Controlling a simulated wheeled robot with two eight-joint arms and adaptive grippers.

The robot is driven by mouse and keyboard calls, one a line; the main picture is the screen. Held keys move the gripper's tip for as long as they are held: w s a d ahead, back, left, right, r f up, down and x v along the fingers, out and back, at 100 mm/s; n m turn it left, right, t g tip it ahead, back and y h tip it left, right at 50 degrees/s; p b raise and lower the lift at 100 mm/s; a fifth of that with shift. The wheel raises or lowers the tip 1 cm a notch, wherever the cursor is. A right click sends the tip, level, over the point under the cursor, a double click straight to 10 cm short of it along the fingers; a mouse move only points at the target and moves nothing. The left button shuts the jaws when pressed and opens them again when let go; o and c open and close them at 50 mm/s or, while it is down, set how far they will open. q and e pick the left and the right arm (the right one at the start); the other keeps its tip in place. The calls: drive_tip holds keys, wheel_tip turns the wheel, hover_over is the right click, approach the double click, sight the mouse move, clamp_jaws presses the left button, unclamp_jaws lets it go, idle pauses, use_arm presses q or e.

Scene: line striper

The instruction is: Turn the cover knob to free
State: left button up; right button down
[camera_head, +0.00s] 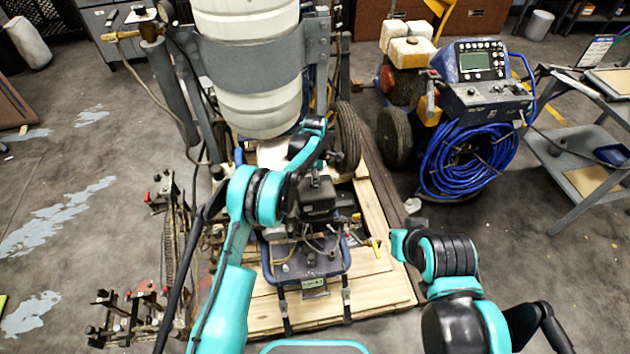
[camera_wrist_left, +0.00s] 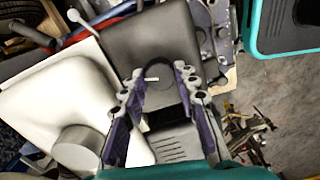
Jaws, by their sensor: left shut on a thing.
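The line striper's small engine has a dark grey cover (camera_wrist_left: 150,35), which shows close up in the left wrist view. In the head view my left gripper (camera_head: 314,178) reaches down to the dark engine (camera_head: 318,200); the knob cannot be made out there. My right arm (camera_head: 445,258) is at the lower right, with no gripper fingers visible.
A white tank part (camera_wrist_left: 50,95) lies beside the cover. A large white drum (camera_head: 250,70) stands behind the engine. The machine rests on a wooden pallet (camera_head: 385,285). A blue-hosed unit (camera_head: 470,155) stands at right, and a rack of fittings (camera_head: 130,315) at left.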

use_arm(q)
drive_tip(key=m, duration=0.7)
drive_tip(key=shift+b, duration=0.3)
drive_tip(key=m, duration=0.4)
drive_tip(key=shift+d, duration=0.1)
drive_tip(key=shift+m, duration=1.9)
drive_tip(key=o, duration=1.2)
drive_tip(key=shift+c, duration=0.2)
wheel_tip(320, 180, up, 12)
drive_tip(key=shift+d, duration=0.15)
drive_tip(key=shift+w, duration=0.1)
